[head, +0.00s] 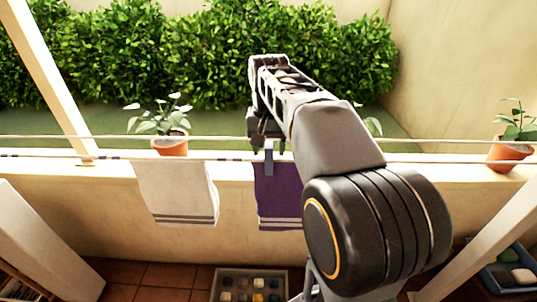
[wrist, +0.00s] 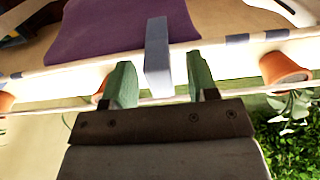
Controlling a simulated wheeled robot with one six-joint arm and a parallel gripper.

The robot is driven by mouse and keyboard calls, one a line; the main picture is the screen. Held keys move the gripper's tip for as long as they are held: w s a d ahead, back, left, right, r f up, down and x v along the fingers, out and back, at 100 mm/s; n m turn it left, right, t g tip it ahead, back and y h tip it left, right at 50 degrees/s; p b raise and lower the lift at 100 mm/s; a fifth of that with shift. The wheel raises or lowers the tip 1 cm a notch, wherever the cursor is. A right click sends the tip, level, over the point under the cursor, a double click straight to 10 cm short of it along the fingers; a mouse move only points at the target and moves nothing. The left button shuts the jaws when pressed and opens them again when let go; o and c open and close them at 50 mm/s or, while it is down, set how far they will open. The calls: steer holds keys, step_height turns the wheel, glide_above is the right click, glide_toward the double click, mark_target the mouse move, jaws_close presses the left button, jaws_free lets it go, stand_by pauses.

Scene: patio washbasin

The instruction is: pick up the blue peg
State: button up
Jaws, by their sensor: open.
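The blue peg (head: 269,160) is clipped upright on the near clothesline at the top of the purple towel (head: 278,200). In the wrist view the blue peg (wrist: 157,58) stands between the green fingers of my gripper (wrist: 161,66), with a gap visible on each side. My gripper (head: 266,140) is open and reaches down to the line from above. In the head view its fingers are mostly hidden by its own body and are hard to make out. The purple towel (wrist: 115,25) also shows beyond the peg in the wrist view.
A white towel (head: 177,192) hangs to the left. A second line (head: 60,137) runs behind. Potted plants stand on the wall at left (head: 170,145) and right (head: 508,155). Below are a crate of small blocks (head: 250,272) and a blue bin (head: 490,270).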

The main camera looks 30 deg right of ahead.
jaws_close()
stand_by(0.3)
steer(key=shift+r, duration=0.1)
